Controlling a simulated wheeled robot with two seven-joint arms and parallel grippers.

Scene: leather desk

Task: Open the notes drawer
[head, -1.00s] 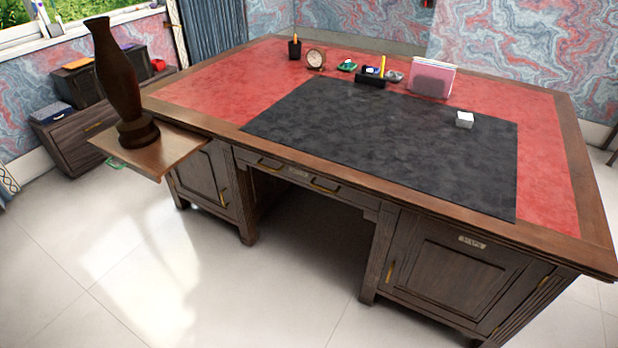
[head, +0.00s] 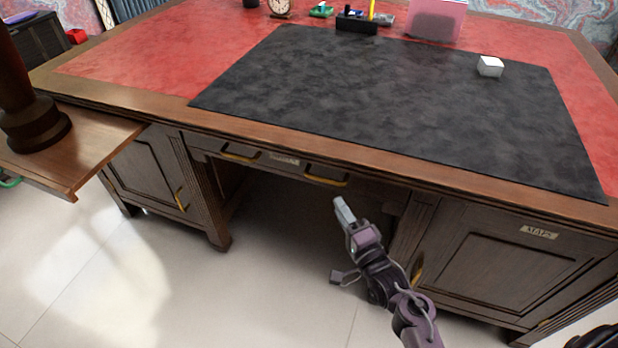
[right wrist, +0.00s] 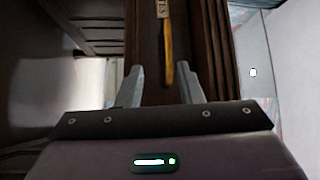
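The wide middle drawer (head: 268,171) under the desk top has a small label (head: 285,159) between two brass handles, the left one (head: 240,157) and the right one (head: 326,180). Its front looks flush, so it appears shut. The label is too small to read for sure. My right gripper (head: 344,208) is just below and in front of the right handle, apart from it. In the right wrist view its fingers (right wrist: 160,88) are open and empty, and a brass handle (right wrist: 168,60) lies ahead between them, with part of a label (right wrist: 163,8) above. My left gripper is not in view.
A cabinet door (head: 500,262) with a label stands right of the kneehole, a plain door (head: 150,178) left. A pull-out board (head: 100,150) with a dark vase (head: 30,115) juts out at left. Floor (head: 270,290) in front is clear.

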